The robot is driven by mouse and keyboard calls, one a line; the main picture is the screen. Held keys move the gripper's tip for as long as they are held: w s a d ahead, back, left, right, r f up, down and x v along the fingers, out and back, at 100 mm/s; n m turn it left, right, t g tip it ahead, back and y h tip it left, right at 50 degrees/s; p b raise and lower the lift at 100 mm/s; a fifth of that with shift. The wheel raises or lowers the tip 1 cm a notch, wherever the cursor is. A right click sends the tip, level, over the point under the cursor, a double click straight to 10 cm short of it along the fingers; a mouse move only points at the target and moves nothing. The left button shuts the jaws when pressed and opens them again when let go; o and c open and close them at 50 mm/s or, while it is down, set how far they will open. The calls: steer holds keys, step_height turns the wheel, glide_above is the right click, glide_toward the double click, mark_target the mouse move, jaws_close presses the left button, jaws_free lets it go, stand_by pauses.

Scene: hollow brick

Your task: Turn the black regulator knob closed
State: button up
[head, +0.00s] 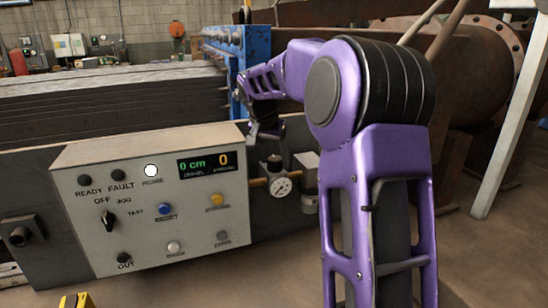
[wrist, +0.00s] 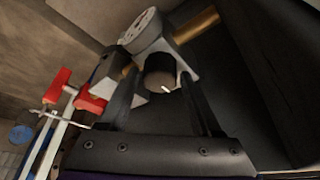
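The black regulator knob (wrist: 160,70) shows in the wrist view with a short white mark on its end. It sits on a grey regulator body (wrist: 184,62) with a round gauge (wrist: 141,27) beside it. My gripper (wrist: 164,84) is open, with one finger on each side of the knob. A gap shows to the right of the knob; contact on the left cannot be told. In the head view my gripper (head: 266,132) is just above the knob (head: 274,161), and the gauge (head: 281,186) faces forward below it.
A control panel (head: 150,200) with buttons, a selector and a lit display stands left of the regulator. A brass pipe (wrist: 197,26) runs from the regulator. Red handles (wrist: 60,88) show at the left of the wrist view. A blue machine frame (head: 250,45) rises behind.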

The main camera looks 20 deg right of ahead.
jaws_close()
